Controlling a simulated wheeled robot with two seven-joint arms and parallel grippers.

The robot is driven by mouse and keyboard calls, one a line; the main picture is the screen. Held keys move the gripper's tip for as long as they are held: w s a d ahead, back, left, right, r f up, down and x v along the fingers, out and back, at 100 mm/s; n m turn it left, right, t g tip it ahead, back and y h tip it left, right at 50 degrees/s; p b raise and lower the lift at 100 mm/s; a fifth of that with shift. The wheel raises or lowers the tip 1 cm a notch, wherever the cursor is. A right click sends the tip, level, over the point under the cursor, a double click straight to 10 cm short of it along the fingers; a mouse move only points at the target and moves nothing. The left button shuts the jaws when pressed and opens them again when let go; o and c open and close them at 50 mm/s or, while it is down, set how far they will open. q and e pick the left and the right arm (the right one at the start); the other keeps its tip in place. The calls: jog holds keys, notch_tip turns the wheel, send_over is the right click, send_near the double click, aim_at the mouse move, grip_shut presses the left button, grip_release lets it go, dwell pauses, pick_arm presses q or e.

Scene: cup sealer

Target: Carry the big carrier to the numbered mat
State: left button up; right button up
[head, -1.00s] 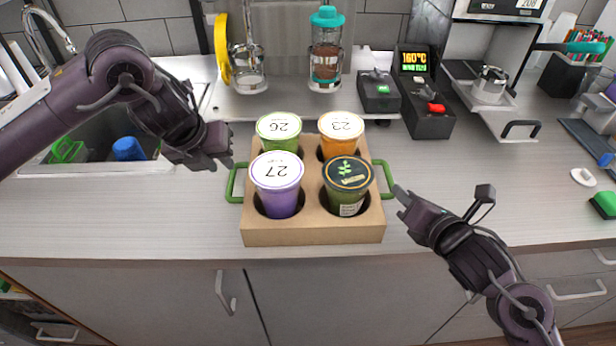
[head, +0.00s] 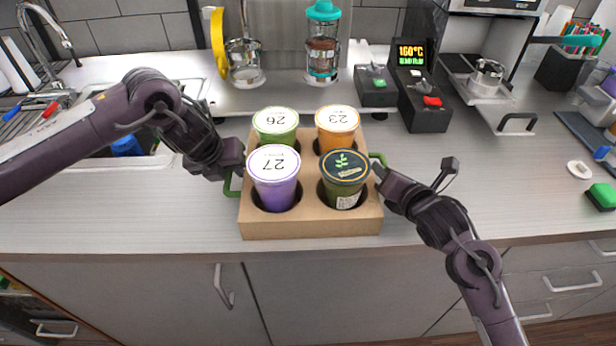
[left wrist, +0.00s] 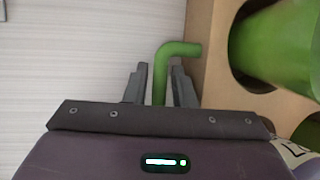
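The big carrier (head: 312,227) is a brown four-hole box on the counter, with green side handles. It holds a purple cup marked 27 (head: 275,190), a green cup marked 26 (head: 276,130), an orange cup marked 23 (head: 337,132) and a dark-lidded green cup (head: 343,185). My left gripper (head: 236,168) is at the left handle. In the left wrist view its open fingers (left wrist: 160,85) straddle the green handle (left wrist: 162,75), with a small gap showing. My right gripper (head: 380,172) is at the right handle (head: 379,158), its fingertips partly hidden. I see no numbered mat clearly.
A sink (head: 90,160) lies behind my left arm. A temperature display box (head: 420,95), a black switch box (head: 376,88) and a metal machine (head: 490,95) stand behind. A green block (head: 603,196) lies far right. Counter right of the carrier is mostly clear.

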pick_arm(q)
jog(key=shift+c, duration=0.4)
pick_arm(e)
jog(key=shift+c, duration=0.3)
pick_arm(q)
grip_shut()
pick_arm(e)
grip_shut()
